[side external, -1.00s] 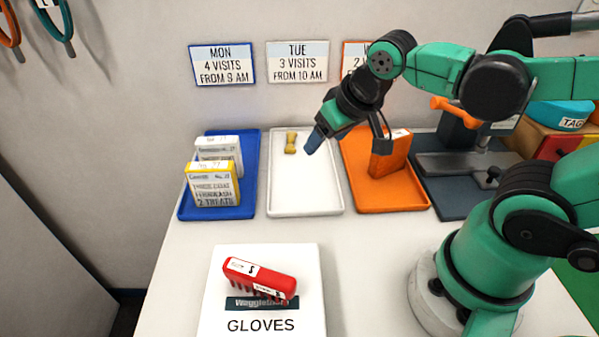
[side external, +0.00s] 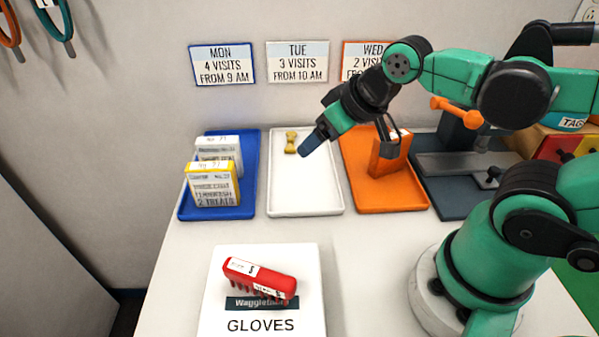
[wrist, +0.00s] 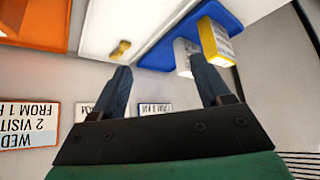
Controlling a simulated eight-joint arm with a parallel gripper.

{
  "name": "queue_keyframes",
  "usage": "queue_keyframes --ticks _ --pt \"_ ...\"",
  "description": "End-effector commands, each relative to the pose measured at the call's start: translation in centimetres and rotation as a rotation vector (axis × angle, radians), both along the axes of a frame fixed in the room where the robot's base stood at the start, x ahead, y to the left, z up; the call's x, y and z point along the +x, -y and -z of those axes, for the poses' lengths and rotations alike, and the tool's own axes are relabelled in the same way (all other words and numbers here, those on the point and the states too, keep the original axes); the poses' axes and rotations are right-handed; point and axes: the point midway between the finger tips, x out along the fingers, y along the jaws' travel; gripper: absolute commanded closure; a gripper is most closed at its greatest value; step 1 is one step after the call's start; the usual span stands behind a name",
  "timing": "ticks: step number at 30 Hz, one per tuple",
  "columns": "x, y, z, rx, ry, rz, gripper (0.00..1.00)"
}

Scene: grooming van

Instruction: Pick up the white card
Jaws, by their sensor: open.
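The white card (side external: 220,146) stands upright in the blue tray (side external: 245,150), behind a yellow-topped card (side external: 212,186) that hides its lower part. Both look like thick blocks with printed fronts. In the wrist view the white card (wrist: 183,54) shows next to the yellow-topped card (wrist: 216,42), with the right finger near it in the picture. My gripper (side external: 308,148) is over the white tray (side external: 305,195), to the right of the cards and apart from them. In the wrist view its two fingers (wrist: 162,80) are spread with nothing between them.
A small yellow bone-shaped thing (side external: 291,142) lies in the white tray. An orange block (side external: 388,158) stands in the orange tray (side external: 400,200). The wall with signs (side external: 297,62) is behind.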

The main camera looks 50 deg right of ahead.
Motion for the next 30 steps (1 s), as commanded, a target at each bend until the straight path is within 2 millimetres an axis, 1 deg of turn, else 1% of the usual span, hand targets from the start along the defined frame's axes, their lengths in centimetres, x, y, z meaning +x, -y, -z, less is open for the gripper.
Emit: queue_keyframes --ticks 7,11,14,20,21,23,27,30 --pt "0.1 0.0 0.0 0.008 -0.001 0.006 0.29" --pt "1.0 -0.4 -0.1 0.12 -0.01 0.094 0.29" --pt "2.7 -1.1 -0.2 0.319 -0.033 0.251 0.29" --pt "7.6 -2.5 0.4 0.85 -0.144 0.664 0.29" --pt "8.6 -2.6 0.6 0.956 -0.177 0.746 0.29" --pt "10.1 -2.8 1.1 1.113 -0.232 0.867 0.29" --pt "13.2 -2.8 2.4 1.468 -0.396 1.135 0.29" --pt "14.8 -2.6 3.5 1.686 -0.533 1.296 0.29"
